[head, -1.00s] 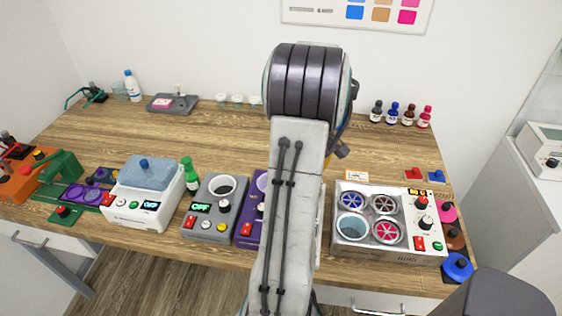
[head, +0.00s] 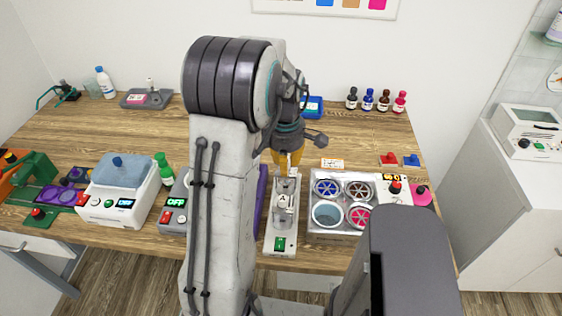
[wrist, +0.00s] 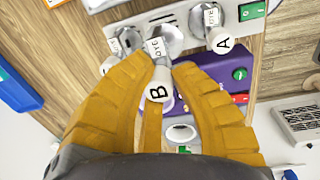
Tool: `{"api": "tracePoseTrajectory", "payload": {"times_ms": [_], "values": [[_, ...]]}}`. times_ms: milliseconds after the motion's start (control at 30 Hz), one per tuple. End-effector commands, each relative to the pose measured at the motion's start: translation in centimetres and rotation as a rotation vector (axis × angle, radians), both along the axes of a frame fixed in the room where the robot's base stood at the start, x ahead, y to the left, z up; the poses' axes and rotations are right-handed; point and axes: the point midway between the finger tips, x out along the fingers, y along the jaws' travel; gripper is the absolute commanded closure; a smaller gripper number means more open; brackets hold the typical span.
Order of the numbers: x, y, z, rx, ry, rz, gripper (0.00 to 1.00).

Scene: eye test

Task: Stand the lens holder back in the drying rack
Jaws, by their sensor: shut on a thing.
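My gripper (wrist: 167,62) has yellow fingers and is shut on a lens holder (wrist: 159,86) with a white round end marked B, between the fingertips. Its metal part (wrist: 163,42) has a small lettered label. A similar lens holder with a white end marked A (wrist: 222,43) is beside it, over a narrow white unit (wrist: 251,11) with a green switch. In the head view, my gripper (head: 287,157) is at the far end of this white unit (head: 281,246), likely the rack. I cannot tell whether holder B touches it.
A dye unit (head: 345,232) with several round wells stands right of the white unit, and a purple device (wrist: 207,72) stands left of it. A blue box (head: 313,106) and several bottles (head: 368,100) stand at the back.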

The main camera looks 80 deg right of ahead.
Motion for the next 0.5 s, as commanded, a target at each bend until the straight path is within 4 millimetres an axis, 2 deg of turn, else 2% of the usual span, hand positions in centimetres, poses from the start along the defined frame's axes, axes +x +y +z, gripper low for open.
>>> {"api": "tracePoseTrajectory", "payload": {"times_ms": [500], "values": [[0.0,0.0,-3.7,0.000,0.000,0.000,1.00]]}}
